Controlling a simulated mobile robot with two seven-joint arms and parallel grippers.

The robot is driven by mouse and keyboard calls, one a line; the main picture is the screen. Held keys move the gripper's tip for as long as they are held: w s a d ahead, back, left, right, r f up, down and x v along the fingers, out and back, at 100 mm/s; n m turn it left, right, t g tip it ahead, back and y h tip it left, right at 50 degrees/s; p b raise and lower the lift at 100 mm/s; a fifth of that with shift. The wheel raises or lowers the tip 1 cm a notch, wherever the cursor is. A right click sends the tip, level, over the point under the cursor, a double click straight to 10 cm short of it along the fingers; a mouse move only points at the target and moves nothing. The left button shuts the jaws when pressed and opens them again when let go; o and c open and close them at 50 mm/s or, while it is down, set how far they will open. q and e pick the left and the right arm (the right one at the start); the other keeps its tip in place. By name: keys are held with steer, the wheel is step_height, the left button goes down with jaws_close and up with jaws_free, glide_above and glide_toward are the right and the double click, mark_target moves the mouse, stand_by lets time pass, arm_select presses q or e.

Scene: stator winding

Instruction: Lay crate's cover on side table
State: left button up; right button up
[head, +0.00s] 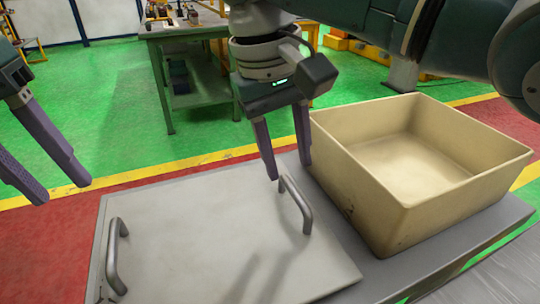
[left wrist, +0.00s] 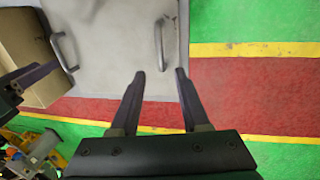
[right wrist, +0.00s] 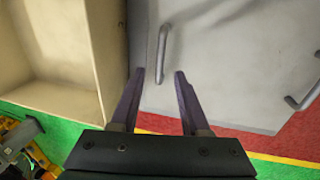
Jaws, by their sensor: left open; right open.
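The crate's cover (head: 215,255) is a flat grey panel with two metal bar handles, lying flat on the side table (head: 440,262). The open beige crate (head: 363,195) stands to its right. My right gripper (head: 288,165) is open and empty, just above the cover's right handle (head: 296,205). That handle also shows in the right wrist view (right wrist: 162,55), ahead of the fingertips. My left gripper (head: 62,192) is open and empty, above and left of the left handle (head: 115,260). In the left wrist view the left handle (left wrist: 159,45) is ahead of the fingertips.
The crate is empty inside, its walls standing higher than the cover. A workbench (head: 200,35) with tools stands behind on the green floor. A red floor strip with yellow lines (head: 130,180) runs behind the side table.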

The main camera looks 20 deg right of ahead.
steer(key=shift+a+r, duration=0.25)
steer(key=shift+r, duration=0.9)
steer(key=shift+a+r, duration=0.25)
steer(key=shift+r, duration=0.9)
